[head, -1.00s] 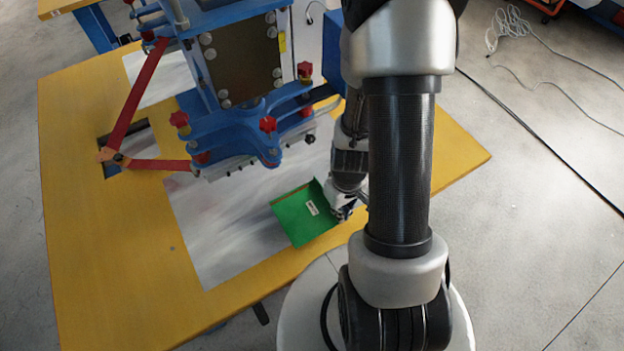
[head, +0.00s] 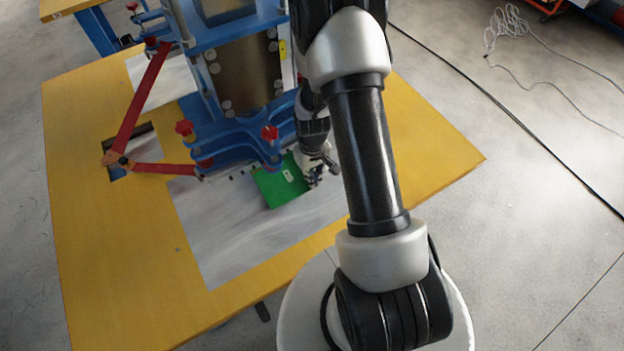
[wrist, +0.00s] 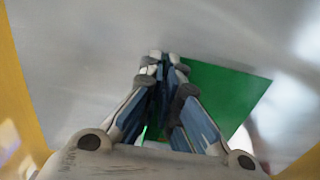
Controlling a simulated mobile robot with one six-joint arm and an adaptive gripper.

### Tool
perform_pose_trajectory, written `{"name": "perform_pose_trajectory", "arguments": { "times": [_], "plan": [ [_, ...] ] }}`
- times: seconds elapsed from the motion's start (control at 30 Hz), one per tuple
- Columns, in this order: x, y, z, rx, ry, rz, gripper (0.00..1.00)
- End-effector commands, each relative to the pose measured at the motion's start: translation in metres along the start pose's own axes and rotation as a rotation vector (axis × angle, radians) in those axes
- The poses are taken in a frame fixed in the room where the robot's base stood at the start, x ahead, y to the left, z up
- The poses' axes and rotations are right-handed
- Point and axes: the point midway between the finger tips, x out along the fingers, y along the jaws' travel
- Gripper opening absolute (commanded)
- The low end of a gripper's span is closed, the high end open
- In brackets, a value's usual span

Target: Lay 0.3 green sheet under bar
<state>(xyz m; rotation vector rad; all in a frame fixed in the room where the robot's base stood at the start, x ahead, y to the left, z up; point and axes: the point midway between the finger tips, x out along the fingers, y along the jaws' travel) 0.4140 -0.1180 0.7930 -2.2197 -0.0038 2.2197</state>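The green sheet (head: 271,190), with a small white label, is at the front edge of the blue weld head, its far edge close to or just under the bar (head: 232,168). I cannot tell how far under it reaches. The sheet also shows beside and beyond the fingers in the wrist view (wrist: 232,92). My gripper (head: 314,180) is at the sheet's right side, its fingers together on the sheet. In the wrist view the fingertips (wrist: 164,62) are close together; the sheet's pinched edge is mostly hidden by them.
A grey metal plate (head: 215,240) lies on the yellow table (head: 110,260), clear in front of the bar. A red linkage arm (head: 140,105) stands at the left of the press. Red knobs (head: 270,133) stick up from the head. The table's right side is bare.

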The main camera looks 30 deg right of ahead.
Motion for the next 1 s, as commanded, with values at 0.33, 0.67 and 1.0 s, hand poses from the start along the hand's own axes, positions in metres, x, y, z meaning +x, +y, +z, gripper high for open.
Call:
{"name": "perform_pose_trajectory", "arguments": {
  "times": [0.33,0.67,1.0],
  "plan": [
    [0.0164,0.0004,-0.0003,0.0,0.002,0.0,0.0],
    [0.0188,0.0004,0.0,0.0,0.001,0.0,0.17],
    [0.0188,0.0004,0.0,0.0,0.001,0.0,0.25]
  ]
}}
